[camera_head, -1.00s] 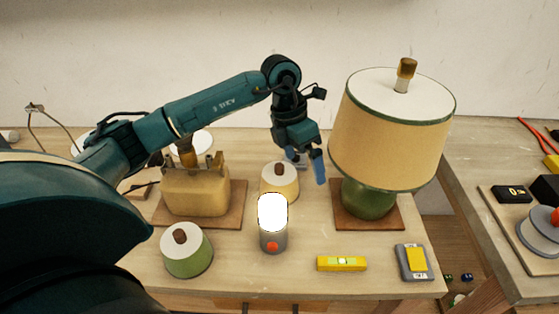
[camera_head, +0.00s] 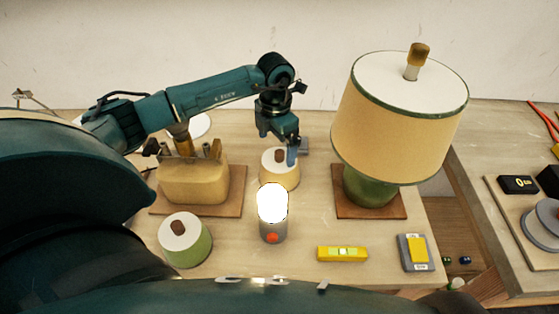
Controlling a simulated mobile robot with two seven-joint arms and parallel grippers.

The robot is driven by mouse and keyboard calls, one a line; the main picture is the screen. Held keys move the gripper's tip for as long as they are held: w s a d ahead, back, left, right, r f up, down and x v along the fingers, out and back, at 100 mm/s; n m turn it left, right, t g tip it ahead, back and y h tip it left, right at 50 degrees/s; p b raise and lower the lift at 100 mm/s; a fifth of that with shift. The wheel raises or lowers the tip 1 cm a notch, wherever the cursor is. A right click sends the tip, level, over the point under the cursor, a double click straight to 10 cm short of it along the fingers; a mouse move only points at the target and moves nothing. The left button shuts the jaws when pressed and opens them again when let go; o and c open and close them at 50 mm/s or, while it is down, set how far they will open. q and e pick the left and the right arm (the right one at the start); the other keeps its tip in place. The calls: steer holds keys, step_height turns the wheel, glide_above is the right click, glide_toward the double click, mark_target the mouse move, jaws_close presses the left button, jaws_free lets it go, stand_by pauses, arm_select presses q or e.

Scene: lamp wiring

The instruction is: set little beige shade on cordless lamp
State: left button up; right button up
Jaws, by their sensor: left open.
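The little beige shade (camera_head: 268,176) has a white top and a brown knob. It stands on the table just behind the cordless lamp (camera_head: 272,208), which partly covers its front in the picture. The lamp is upright, with a glowing white upper part, a grey base and a red-orange button. My left gripper (camera_head: 298,151) is open and empty, with its fingers pointing down by the right side of the shade's knob. Whether a finger touches the shade, I cannot tell. My right gripper is not in view.
A little green shade (camera_head: 191,245) stands front left. A beige lamp base (camera_head: 192,179) is on a board behind it. A large shaded lamp (camera_head: 397,120) stands right. A yellow level (camera_head: 342,254) and a grey-yellow device (camera_head: 415,253) lie front right. Part of my body covers the table's front edge.

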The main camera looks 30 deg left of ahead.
mark_target(278, 153)
arm_select(q)
steer(key=shift+w+d+f+p, duration=0.1)
steer(key=shift+f+p, duration=0.15)
steer(key=shift+f, duration=0.9)
steer(key=shift+w+d+f+p, duration=0.1)
steer(key=shift+f+p, duration=0.15)
steer(key=shift+f, duration=0.9)
steer(key=c, duration=0.8)
step_height(278, 153, up, 10)
steer(key=shift+d+f+b, duration=0.1)
steer(key=shift+f+b, duration=0.15)
steer(key=shift+b, duration=0.55)
steer(key=s+d+r+m, duration=0.2)
steer(key=s+r+m, duration=0.1)
steer(key=s+m, duration=0.2)
steer(key=s+d+r+m, duration=0.3)
steer(key=s+r+m, duration=0.1)
steer(key=m, duration=0.3)
steer(key=s+d+r+m+p, duration=0.1)
steer(key=s+d+r+m, duration=0.1)
steer(key=s+r+m, duration=0.2)
steer(key=shift+s+d+m, duration=0.35)
steer(key=shift+s+m, duration=0.45)
steer(key=shift+m, duration=0.2)
